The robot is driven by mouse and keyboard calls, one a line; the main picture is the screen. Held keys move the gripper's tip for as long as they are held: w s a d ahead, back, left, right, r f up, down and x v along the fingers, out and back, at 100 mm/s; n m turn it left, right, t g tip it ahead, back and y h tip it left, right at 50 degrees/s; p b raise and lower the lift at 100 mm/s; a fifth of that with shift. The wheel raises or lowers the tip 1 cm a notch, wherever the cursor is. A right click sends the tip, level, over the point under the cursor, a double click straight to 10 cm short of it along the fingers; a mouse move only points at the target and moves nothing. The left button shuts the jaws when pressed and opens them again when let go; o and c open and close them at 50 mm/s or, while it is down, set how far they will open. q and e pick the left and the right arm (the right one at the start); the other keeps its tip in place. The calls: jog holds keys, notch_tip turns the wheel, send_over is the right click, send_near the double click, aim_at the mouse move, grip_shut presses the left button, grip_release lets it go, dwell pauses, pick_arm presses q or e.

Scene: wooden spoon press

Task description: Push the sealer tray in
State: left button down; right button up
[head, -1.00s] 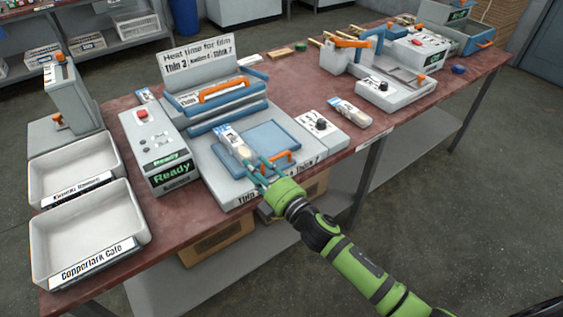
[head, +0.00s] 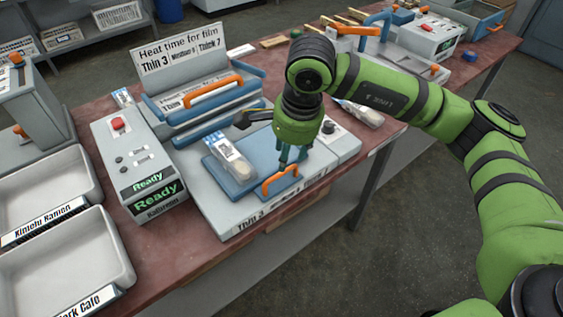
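The blue sealer tray (head: 232,184) lies on the grey base of the sealer, in front of the raised blue-edged press head (head: 205,110). An orange handle (head: 281,181) stands at the tray's front edge. A clear packet with a white label (head: 229,157) lies on the tray, over its left part. My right gripper (head: 291,158) points down just behind the orange handle, over the tray's right side. Its fingers look apart with nothing between them; whether they touch the handle or tray is unclear. My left gripper is not in view.
A control box (head: 140,165) with a green "Ready" display stands left of the sealer. Labelled white bins (head: 60,255) are at the lower left. Another packet (head: 362,114) lies right of the sealer's dial. A second machine (head: 425,65) stands behind my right arm.

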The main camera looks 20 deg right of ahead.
aim_at(283, 174)
jog(key=f, duration=0.2)
jog(key=f+p, duration=0.1)
jog(key=f, duration=0.2)
jog(key=shift+w+a+f, duration=0.25)
jog(key=shift+w+f, duration=0.05)
jog(key=shift+w, duration=0.1)
jog(key=shift+f, duration=0.45)
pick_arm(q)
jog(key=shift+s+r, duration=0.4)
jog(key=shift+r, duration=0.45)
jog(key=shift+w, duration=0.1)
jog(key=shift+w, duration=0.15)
pick_arm(e)
grip_shut()
